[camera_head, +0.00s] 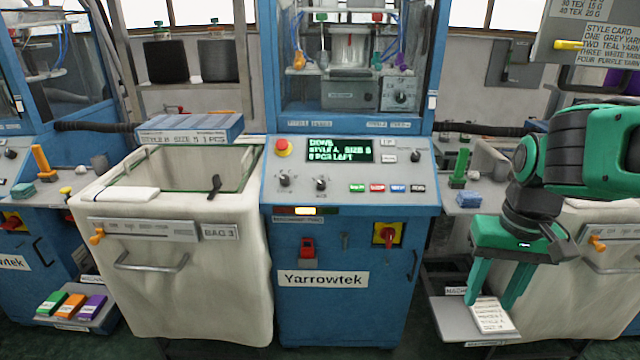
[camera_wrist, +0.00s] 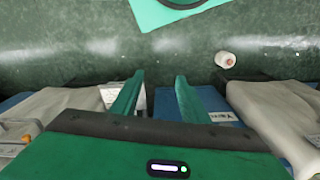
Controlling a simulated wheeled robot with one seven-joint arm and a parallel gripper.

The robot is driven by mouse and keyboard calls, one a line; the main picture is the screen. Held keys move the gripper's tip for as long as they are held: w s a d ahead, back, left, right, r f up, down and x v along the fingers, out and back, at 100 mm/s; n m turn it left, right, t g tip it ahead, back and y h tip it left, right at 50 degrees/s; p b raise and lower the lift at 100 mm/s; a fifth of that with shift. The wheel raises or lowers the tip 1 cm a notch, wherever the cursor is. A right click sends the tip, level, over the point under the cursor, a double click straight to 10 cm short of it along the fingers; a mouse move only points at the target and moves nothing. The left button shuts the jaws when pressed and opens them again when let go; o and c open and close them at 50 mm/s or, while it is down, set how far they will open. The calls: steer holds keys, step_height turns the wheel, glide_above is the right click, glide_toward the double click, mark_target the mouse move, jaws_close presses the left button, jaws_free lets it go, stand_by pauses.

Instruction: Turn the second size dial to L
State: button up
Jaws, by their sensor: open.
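The middle blue knitting machine, labelled Yarrowtek, has a grey control panel (camera_head: 345,170) in the head view. Two black dials sit on its left part: one dial (camera_head: 284,180) at left and another dial (camera_head: 321,184) to its right. Their size letters are too small to read. A lit green display (camera_head: 338,151) above them shows text with a style and size line. My gripper (camera_head: 490,302) hangs open and empty at the right, pointing down, well apart from the dials. Its two green fingers also show in the wrist view (camera_wrist: 158,82), above the floor.
A red stop button (camera_head: 283,147) and several coloured buttons share the panel. A cream bin (camera_head: 185,270) stands left of the machine. A shelf with a white card (camera_head: 492,315) lies below my gripper. A grey sign box (camera_head: 590,35) hangs at upper right.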

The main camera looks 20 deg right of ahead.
steer(key=w+d+n, duration=0.2)
steer(key=w, duration=0.1)
steer(key=n+t+y, duration=0.1)
steer(key=n+t, duration=0.6)
steer(key=n, duration=1.6)
glide_toward(322, 183)
steer(key=x, duration=0.8)
steer(key=shift+w+f, duration=0.25)
steer(key=shift+f, duration=0.05)
